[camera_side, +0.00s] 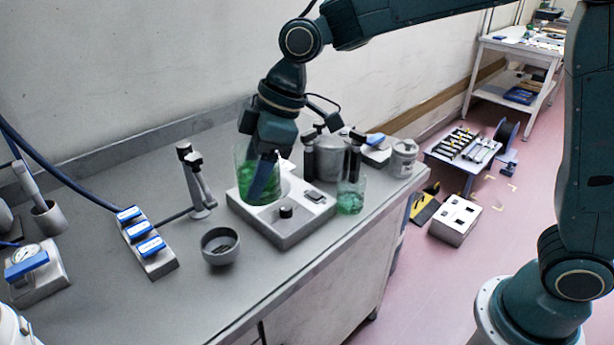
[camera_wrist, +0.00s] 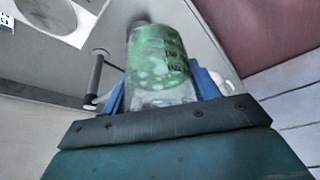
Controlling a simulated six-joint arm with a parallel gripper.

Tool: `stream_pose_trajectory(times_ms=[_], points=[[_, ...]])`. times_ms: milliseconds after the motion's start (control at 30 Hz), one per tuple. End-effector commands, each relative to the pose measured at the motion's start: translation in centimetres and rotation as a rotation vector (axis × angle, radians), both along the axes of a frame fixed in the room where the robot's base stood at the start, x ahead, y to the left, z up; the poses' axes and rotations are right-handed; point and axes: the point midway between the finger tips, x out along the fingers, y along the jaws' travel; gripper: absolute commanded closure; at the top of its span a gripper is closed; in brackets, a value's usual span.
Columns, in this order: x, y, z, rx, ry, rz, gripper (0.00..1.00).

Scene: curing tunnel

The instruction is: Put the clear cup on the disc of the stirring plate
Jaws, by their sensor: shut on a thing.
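The clear cup (camera_side: 245,170), see-through with green contents, is between the blue fingers of my gripper (camera_side: 264,182) in the side view. The wrist view shows the cup (camera_wrist: 160,60) upright between the two fingers of my gripper (camera_wrist: 160,92), which is shut on it. The stirring plate (camera_side: 300,222) is a pale box with a knob on its front. I cannot tell the cup's height above the plate.
A grey bowl (camera_side: 220,246) and a blue-topped block (camera_side: 147,243) sit to the left. The front bench strip is clear.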

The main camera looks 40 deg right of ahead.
Motion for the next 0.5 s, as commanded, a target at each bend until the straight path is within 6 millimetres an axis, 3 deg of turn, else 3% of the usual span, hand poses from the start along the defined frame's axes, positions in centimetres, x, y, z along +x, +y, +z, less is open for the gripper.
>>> stream_pose_trajectory(times_ms=[267, 500], points=[[1.2, -0.1, 0.5, 0.001, -0.001, -0.007, 0.67], [4.2, -0.7, 1.7, 0.000, -0.001, -0.021, 0.67]])
